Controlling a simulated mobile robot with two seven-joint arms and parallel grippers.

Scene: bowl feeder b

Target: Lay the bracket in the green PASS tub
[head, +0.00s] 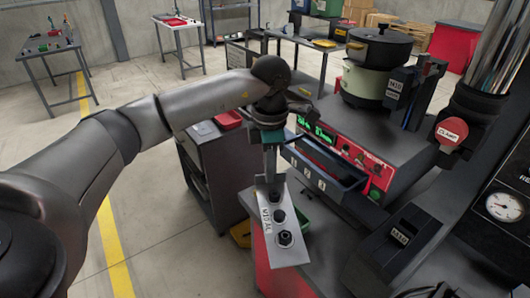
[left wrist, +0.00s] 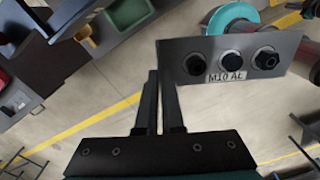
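In the left wrist view the bracket (left wrist: 286,62) reaches right from the tips of my left gripper (left wrist: 160,76), with the label "M10 AL". A green tub (head: 304,222) shows partly behind the bracket, low down; a green tub also shows at the top of the left wrist view (left wrist: 128,13). No PASS label is readable. My right gripper is not seen.
A grey machine with an open drawer (head: 325,166) and a red panel stands close right of the bracket. A yellow tub (head: 240,234) is left of it, partly hidden. A red tub (head: 229,119) sits on a dark cabinet (head: 215,170). Open floor lies left.

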